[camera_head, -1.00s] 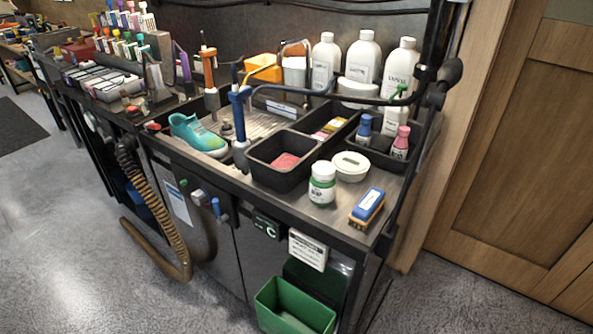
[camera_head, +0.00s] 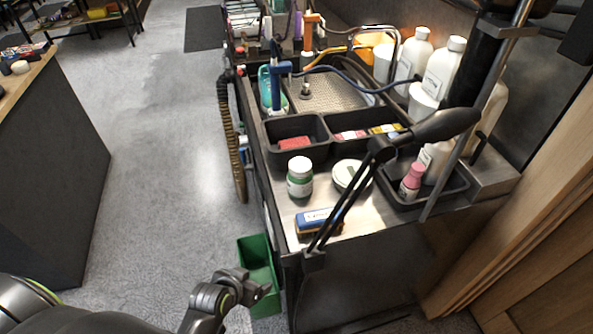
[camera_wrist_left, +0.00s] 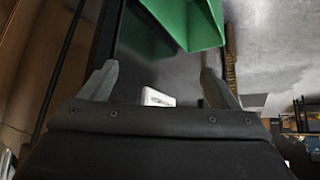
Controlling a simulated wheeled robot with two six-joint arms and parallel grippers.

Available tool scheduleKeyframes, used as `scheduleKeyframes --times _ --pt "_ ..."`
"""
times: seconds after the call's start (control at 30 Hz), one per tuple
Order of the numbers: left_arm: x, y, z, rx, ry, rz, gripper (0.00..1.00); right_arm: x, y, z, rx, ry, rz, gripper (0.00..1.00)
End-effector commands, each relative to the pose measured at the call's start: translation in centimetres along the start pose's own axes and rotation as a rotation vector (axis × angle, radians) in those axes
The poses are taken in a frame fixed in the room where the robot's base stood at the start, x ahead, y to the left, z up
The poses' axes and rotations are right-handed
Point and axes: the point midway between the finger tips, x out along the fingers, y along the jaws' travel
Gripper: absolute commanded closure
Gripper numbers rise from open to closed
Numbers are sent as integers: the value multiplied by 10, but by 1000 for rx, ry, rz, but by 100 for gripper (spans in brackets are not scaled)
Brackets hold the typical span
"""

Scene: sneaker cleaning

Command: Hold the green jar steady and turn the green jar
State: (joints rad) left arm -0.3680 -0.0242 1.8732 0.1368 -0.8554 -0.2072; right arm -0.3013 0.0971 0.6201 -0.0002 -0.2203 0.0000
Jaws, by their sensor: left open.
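The green jar (camera_head: 300,178), a small jar with a white lid and a green-and-white label, stands upright on the metal worktop near its left edge in the head view. My left gripper (camera_head: 253,287) is low at the bottom of the head view, beside the green bin and well below the jar, not touching it. In the left wrist view its two fingers (camera_wrist_left: 160,84) are spread apart with nothing between them. The jar is not visible in the left wrist view. My right gripper is not in view.
A black lamp-like arm (camera_head: 378,150) rises at the worktop's front. A green bin (camera_head: 256,262) hangs below the left edge. Open floor lies left.

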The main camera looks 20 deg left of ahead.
Motion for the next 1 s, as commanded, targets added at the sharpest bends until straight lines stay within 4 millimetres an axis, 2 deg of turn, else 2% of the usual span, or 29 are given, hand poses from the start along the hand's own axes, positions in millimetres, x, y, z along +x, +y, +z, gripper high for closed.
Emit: scheduleKeyframes --times 0.03,0.1,0.27,0.3,0.33,0.4,0.5,0.67,1.0 --pt "-28 3 -31 8 44 7 17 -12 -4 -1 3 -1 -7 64" --pt "-59 7 -61 23 93 16 17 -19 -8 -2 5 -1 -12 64" --pt "-119 15 -111 52 186 33 17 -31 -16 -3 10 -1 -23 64" --pt "-132 18 -125 60 221 39 17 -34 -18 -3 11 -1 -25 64" --pt "-141 26 -148 66 291 53 17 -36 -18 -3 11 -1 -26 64" --pt "-139 36 -172 72 393 71 17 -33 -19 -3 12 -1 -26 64" --pt "-140 42 -191 75 470 77 17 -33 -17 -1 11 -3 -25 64" --pt "-132 46 -207 78 505 79 17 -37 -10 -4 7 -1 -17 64" --pt "-84 50 -233 79 503 78 17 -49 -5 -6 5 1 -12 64"
